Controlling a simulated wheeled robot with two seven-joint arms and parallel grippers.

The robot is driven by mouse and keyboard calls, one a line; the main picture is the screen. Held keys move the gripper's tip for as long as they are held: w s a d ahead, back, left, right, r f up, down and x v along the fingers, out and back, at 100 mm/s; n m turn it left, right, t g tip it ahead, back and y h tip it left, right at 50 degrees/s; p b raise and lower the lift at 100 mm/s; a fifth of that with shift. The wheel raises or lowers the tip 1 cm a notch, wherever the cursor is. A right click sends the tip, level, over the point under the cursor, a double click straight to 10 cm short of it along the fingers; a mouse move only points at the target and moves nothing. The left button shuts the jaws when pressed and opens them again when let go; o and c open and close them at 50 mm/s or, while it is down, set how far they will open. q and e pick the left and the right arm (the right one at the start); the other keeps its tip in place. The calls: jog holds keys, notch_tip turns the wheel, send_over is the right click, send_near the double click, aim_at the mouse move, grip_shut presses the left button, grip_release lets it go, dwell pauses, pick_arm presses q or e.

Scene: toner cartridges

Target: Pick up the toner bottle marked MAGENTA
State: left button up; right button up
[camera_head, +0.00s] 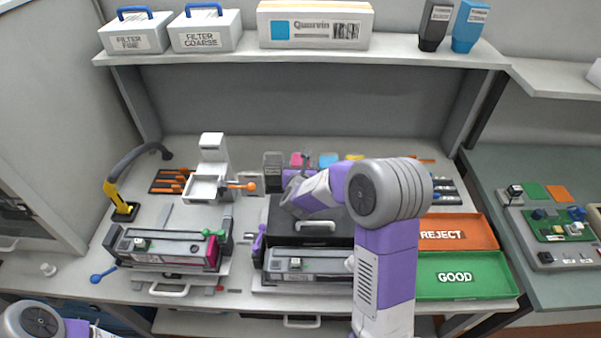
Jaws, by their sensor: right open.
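The magenta toner bottle (296,160) stands in a row at the back of the bench, and only its pink upper part shows clearly. My right arm reaches in over the bench from the lower right. My right gripper (306,158) is open, small and dark in front of the bottle row, close to the magenta bottle. I cannot tell whether it touches the bottle. My forearm hides the lower part of the row. My left arm shows only at the lower left corner, and its gripper is out of view.
A grey-black bottle (273,172), a cyan bottle (328,160) and a yellow bottle (354,158) flank the magenta one. A white stand (211,165) is to the left. A shelf (300,52) overhangs the back.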

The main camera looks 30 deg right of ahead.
jog(key=x, duration=0.3)
jog(key=shift+w+d+f, duration=0.15)
jog(key=shift+w, duration=0.05)
jog(key=shift+c, duration=0.2)
jog(key=c, duration=0.8)
